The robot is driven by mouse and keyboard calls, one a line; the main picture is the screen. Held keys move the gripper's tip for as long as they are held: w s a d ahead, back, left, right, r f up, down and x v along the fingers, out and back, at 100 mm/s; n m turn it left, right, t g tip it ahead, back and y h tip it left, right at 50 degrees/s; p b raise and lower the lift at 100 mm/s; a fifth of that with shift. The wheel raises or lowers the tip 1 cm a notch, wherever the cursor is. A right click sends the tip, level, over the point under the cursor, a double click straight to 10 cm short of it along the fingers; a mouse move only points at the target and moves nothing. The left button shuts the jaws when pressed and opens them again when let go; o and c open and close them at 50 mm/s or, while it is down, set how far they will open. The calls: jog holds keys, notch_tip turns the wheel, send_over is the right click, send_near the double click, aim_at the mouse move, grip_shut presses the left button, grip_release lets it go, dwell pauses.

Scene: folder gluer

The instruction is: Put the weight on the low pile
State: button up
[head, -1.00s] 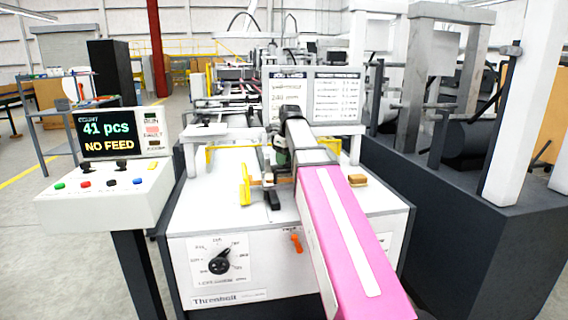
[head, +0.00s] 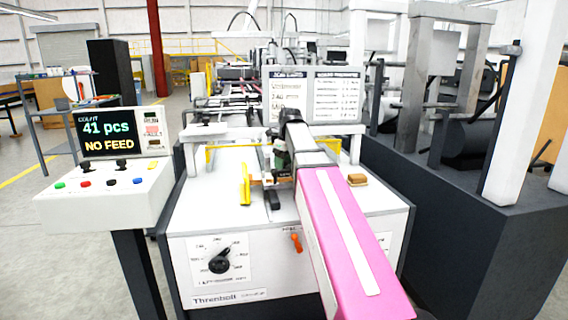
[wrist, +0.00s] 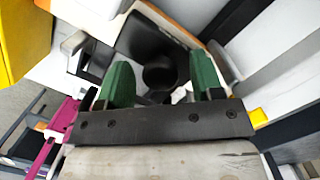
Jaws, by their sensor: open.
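My gripper (wrist: 160,88) is open, with green fingers spread wide in the wrist view. A black object with a round, dark knob-like part (wrist: 158,75) shows between and beyond the fingers; it looks like the weight. I see no finger clearly touching it. An orange-edged white layer (wrist: 172,20) lies beside the black object and may be part of a pile; its height cannot be told. In the head view my gripper (head: 279,160) is over the feeder table, and my arm hides most of what is under it.
The white feeder table (head: 205,205) carries a yellow guide (head: 245,185) left of my gripper and a brown block (head: 357,180) to the right. A control panel (head: 105,190) stands left, its screen reading "41 pcs, NO FEED". A dark machine body (head: 470,220) stands close on the right.

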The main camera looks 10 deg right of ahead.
notch_tip(320, 180, up, 12)
jog(key=s+d, duration=0.1)
jog(key=shift+s+d, duration=0.15)
dwell(0.3)
jog(key=shift+f, duration=0.1)
dwell(0.3)
